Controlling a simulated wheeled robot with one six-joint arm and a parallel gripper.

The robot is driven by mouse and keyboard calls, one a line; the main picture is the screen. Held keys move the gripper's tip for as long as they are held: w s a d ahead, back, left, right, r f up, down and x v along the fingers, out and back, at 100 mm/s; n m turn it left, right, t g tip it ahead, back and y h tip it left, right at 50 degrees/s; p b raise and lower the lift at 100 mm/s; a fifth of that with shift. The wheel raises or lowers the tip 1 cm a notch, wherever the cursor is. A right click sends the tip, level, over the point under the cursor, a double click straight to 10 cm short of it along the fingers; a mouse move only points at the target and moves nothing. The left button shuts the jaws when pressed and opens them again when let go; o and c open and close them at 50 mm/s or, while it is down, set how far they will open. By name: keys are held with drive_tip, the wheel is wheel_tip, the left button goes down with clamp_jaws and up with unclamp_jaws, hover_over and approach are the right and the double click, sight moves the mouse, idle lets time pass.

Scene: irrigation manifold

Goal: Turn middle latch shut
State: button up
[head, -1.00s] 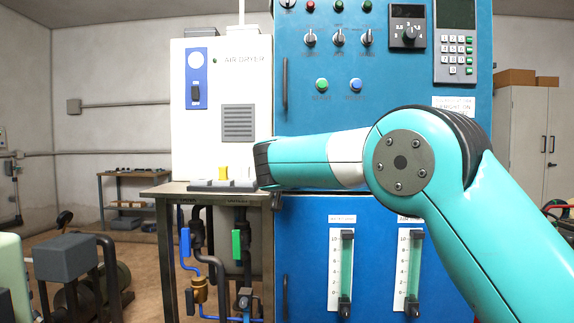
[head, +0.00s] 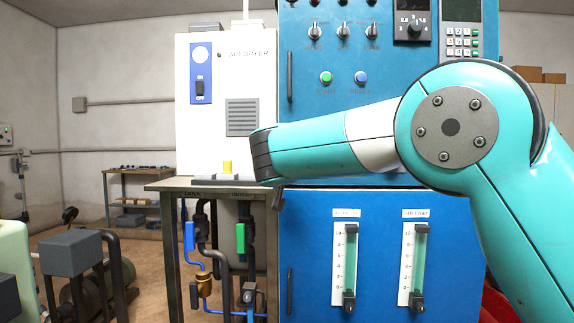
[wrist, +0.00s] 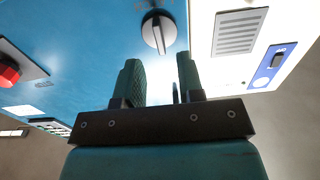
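A round silver latch (wrist: 158,32) with a dark bar across it sits on a blue panel in the wrist view, just beyond my fingertips. I cannot tell from the frames whether it is the middle one. My gripper (wrist: 159,65) has its two dark green fingers apart with a clear gap between them, and nothing shows held. The latch shows above this gap, apart from the fingers as far as I can see. In the head view my arm reaches left across the blue cabinet (head: 382,240), and the latch does not show there.
A white air dryer (head: 225,80) stands left of the cabinet. A workbench (head: 160,186) below it has pipes with a blue handle (head: 188,236) and a green handle (head: 240,238). A red knob (wrist: 8,72) shows left in the wrist view. Floor shows at left.

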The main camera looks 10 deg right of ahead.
drive_tip(key=b+v, duration=0.2)
drive_tip(key=v, duration=1)
drive_tip(key=shift+s, duration=0.2)
drive_tip(key=s+d+f+n+g+y, duration=0.1)
drive_tip(key=s+f+n+g+y, duration=0.4)
drive_tip(key=s+f, duration=0.4)
drive_tip(key=s+d+f+n+g+y, duration=0.1)
drive_tip(key=s+f+n+g+y, duration=0.15)
drive_tip(key=s+f+g, duration=0.7)
drive_tip(key=s+f+n+g+y, duration=0.1)
drive_tip(key=s+f+n, duration=0.1)
drive_tip(key=s+f, duration=0.35)
drive_tip(key=s+f+n+g+y, duration=0.1)
drive_tip(key=s+f+g, duration=0.1)
drive_tip(key=s, duration=0.7)
wheel_tip(320, 180, up, 17)
drive_tip(key=a+p, duration=0.1)
drive_tip(key=p, duration=1.5)
drive_tip(key=shift+w+p, duration=0.2)
drive_tip(key=shift+p, duration=0.1)
